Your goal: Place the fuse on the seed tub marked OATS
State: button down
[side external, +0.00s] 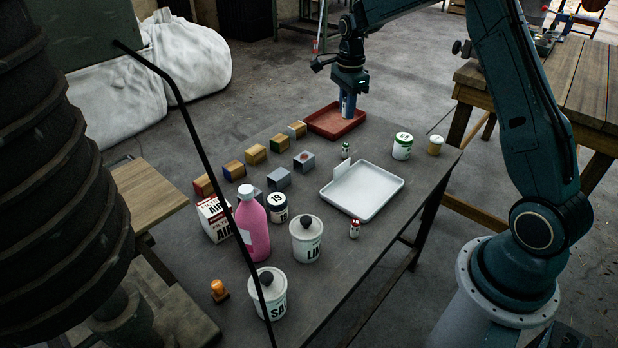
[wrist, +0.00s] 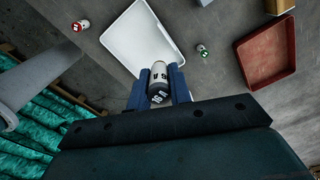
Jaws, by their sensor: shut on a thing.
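My gripper (side external: 348,104) is shut on the fuse (wrist: 159,82), a small white and dark cylinder with "16 A" printed on it. In the wrist view the fuse sits between the blue fingers (wrist: 159,92); in the side view I cannot make it out. There my gripper hangs in front of the red tray (side external: 338,121). White lidded tubs stand at the front of the table: one (side external: 306,241) shows letters like "LI", another (side external: 269,296) shows "SA". I cannot read OATS on any tub.
A white tray (side external: 362,190) lies mid-table, with a small red item (side external: 354,229) and a small green one (side external: 346,150) beside it.

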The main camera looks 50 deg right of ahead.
jog(key=s+d+r+m, duration=0.1)
jog(key=d+r, duration=0.1)
jog(key=d, duration=1.1)
notch_tip(320, 180, up, 3)
jog(key=m, duration=0.2)
send_over(405, 137)
notch_tip(405, 137, down, 20)
jog(key=shift+d+r, duration=0.1)
jog(key=shift+f, duration=0.2)
jog(key=c, duration=1.3)
grip_release()
notch_tip(405, 137, up, 12)
jog(key=shift+r, duration=0.15)
